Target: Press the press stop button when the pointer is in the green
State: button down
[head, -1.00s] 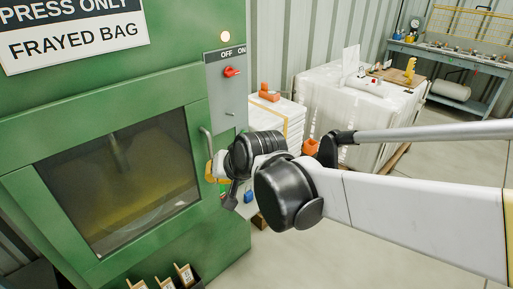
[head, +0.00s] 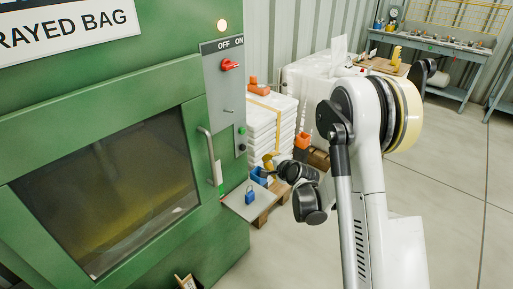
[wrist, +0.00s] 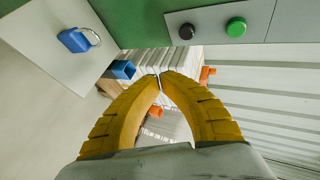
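The green press (head: 60,160) fills the left of the head view, its window dark. Its grey side panel carries a green button (head: 242,130) and a black button (head: 242,147) below it. The wrist view shows the green button (wrist: 236,27) and black button (wrist: 187,31) at the top. I cannot tell which is the press stop button by any label. No pointer with a green zone is readable on the press. My gripper (wrist: 161,76) has its yellow fingertips together, with nothing between them. In the head view my gripper (head: 268,161) is right of and below the buttons, apart from them.
A red switch (head: 230,65) sits under OFF ON lettering; the lamp (head: 222,25) glows. A shelf (head: 248,207) with a blue padlock (head: 250,196) juts below the buttons. A blue bin (head: 259,176) and stacked white bags (head: 270,120) stand behind. Floor at right is clear.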

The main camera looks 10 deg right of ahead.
aim_at(243, 147)
jog(key=shift+w+d+f, duration=0.1)
jog(key=shift+d+f, duration=0.25)
jog(key=shift+f, duration=0.05)
jog(key=shift+a, duration=0.1)
jog(key=w+a, duration=0.5)
jog(key=w, duration=0.2)
jog(key=shift+p, duration=0.4)
jog(key=shift+w, duration=0.15)
dwell(1.1)
jog(key=shift+w+a, duration=0.25)
jog(key=shift+w, duration=0.05)
